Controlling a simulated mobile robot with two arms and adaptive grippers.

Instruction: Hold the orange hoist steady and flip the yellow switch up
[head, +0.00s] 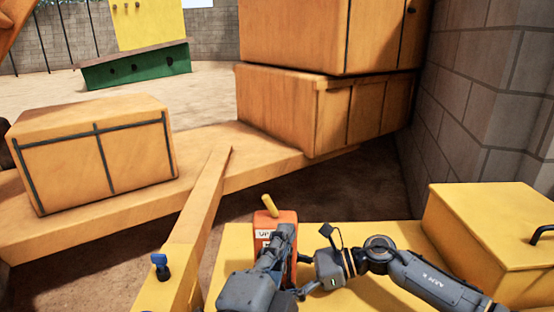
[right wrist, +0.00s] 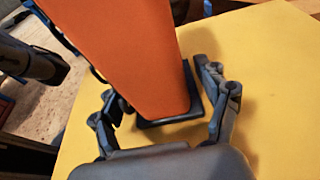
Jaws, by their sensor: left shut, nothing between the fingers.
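The orange hoist (head: 268,219) stands upright on a yellow surface in the head view, with a label marked "UP" near its top. The yellow switch (head: 268,204) sticks up from its top, tilted. My left gripper (head: 284,231) is shut and empty, in front of the hoist's upper part and hiding much of it. My right gripper (right wrist: 163,95) is open in the right wrist view. Its fingers lie on either side of the hoist's lower part (right wrist: 135,50), with a gap at the right finger. Contact at the left finger is unclear.
The yellow surface (right wrist: 265,75) around the hoist is mostly clear. A yellow box with a dark handle (head: 480,225) stands at the right, by a block wall (head: 470,95). A yellow beam (head: 200,205) with a blue knob (head: 160,265) runs along the left.

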